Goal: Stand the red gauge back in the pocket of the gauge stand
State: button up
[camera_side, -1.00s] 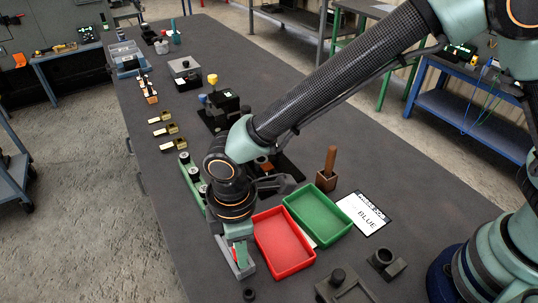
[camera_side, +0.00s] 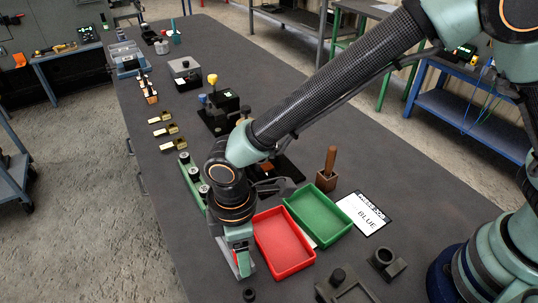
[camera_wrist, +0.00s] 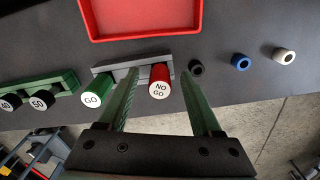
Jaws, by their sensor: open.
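The red gauge (camera_wrist: 159,77), its white cap marked NO GO, stands at the right end of the grey gauge stand (camera_wrist: 126,68) in the wrist view. It appears upright in the stand, but its lower end and the pocket are hidden. The green GO gauge (camera_wrist: 97,90) stands at the stand's left end. My gripper (camera_wrist: 160,75) is open, one finger on each side of the red gauge, with gaps showing beside it. In the side view my gripper (camera_side: 239,258) is low over the stand and mostly hides the gauges.
A red tray (camera_side: 285,245) lies close beside the stand, with a green tray (camera_side: 318,213) beyond it. Black (camera_wrist: 195,68), blue (camera_wrist: 241,62) and white (camera_wrist: 284,56) rings lie to the right in the wrist view. A green rack (camera_wrist: 55,88) lies left.

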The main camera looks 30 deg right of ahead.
notch_tip(320, 180, up, 12)
jog(key=shift+f, duration=0.15)
dwell(0.4)
jog(key=w+d+r+m+t+y, duration=0.15)
jog(key=d+r+m, duration=0.25)
jog(key=d, duration=0.5)
jog(key=w+d+r+m+t, duration=0.1)
jog(key=w+d+r+m, duration=0.25)
jog(key=d, duration=0.45)
jog(key=s+d+m+t, duration=0.1)
jog(key=s+d+m, duration=0.1)
jog(key=d, duration=0.6)
jog(key=s+d+r+m+t+h, duration=0.1)
jog(key=s+d+m+t, duration=0.1)
jog(key=d+m, duration=0.3)
jog(key=s+d, duration=0.1)
jog(key=d, duration=0.2)
jog(key=shift+d+r, duration=0.25)
jog(key=shift+r, duration=0.05)
jog(key=shift+m+h, duration=0.25)
